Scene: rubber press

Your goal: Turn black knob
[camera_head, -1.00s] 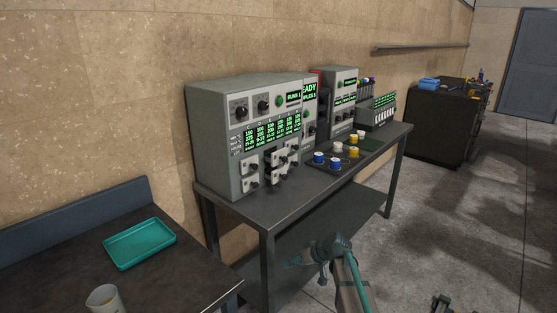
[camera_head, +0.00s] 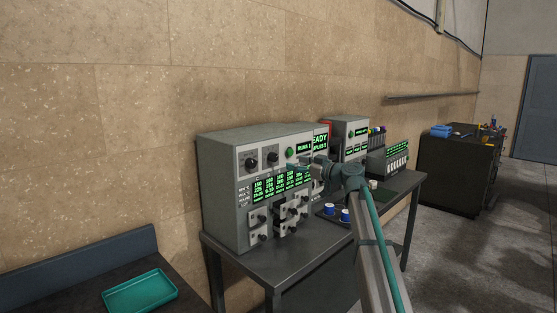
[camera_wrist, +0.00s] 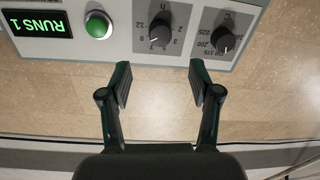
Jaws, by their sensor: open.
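The grey machine (camera_head: 222,205) stands on the dark table and carries two black dial knobs on its upper front. The dial marked C (camera_head: 251,163) is left of the dial marked h (camera_head: 271,159). In the wrist view the picture is inverted: the h knob (camera_wrist: 161,33) is at top centre and the C knob (camera_wrist: 223,40) is to its right. My gripper (camera_wrist: 160,82) is open and empty, its fingers apart below the h knob in the picture, touching neither knob. In the head view my gripper (camera_head: 308,168) is in front of the machine, right of the dials.
A green button (camera_wrist: 98,26) and a RUNS 1 display (camera_wrist: 36,23) are beside the dials. Several smaller black knobs (camera_head: 291,213) stick out lower on the machine. Blue-and-white cups (camera_head: 330,209) stand on the table. A teal tray (camera_head: 140,292) lies on the nearer table.

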